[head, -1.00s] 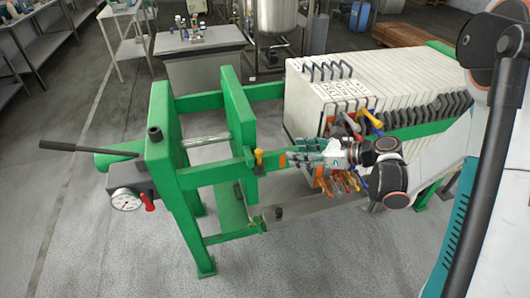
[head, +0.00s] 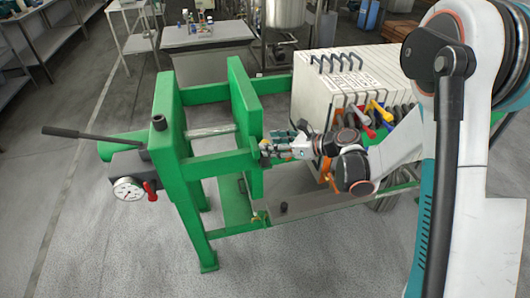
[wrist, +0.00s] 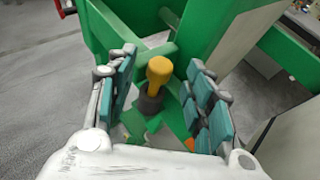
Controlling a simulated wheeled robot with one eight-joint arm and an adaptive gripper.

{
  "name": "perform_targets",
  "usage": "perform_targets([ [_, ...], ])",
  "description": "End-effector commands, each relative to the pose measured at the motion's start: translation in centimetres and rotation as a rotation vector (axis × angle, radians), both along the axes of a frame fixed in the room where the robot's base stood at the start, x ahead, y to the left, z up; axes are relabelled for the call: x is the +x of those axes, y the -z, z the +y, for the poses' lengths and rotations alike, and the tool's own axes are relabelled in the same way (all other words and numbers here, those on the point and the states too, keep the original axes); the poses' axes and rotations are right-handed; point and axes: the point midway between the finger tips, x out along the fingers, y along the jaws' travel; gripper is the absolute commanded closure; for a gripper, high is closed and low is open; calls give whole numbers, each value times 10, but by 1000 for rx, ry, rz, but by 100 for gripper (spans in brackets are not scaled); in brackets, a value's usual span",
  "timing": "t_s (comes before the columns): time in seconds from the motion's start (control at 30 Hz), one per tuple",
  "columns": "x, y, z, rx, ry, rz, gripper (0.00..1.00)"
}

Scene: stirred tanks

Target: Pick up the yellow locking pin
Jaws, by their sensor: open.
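The yellow locking pin (wrist: 159,72) stands upright with a rounded yellow head and a dark grey collar below it. In the wrist view it shows between the two teal-padded fingers of my gripper, with visible space on both sides. My gripper (head: 275,149) is open and reaches left to the green rail end beside the press plate in the head view. There the pin is largely hidden by or merged with the fingertips. I cannot tell how far the fingertips are from the pin in depth.
The green press frame (head: 178,140) has upright plates left of my gripper. A stack of white filter plates (head: 325,95) with coloured handles stands close to my arm on the right. A gauge (head: 128,189) and black lever (head: 88,135) are at far left.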

Motion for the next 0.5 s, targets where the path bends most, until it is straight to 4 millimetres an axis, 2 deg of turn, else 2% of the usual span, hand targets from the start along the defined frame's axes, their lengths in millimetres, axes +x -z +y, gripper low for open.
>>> perform_targets([
  [0.1, 5, 5, 10, 0, 0, -1, 52],
  [0.3, 6, 4, 10, 1, 1, -1, 52],
  [0.37, 6, 4, 10, 1, 1, -1, 64],
  [0.5, 6, 4, 10, 1, 1, -1, 96],
])
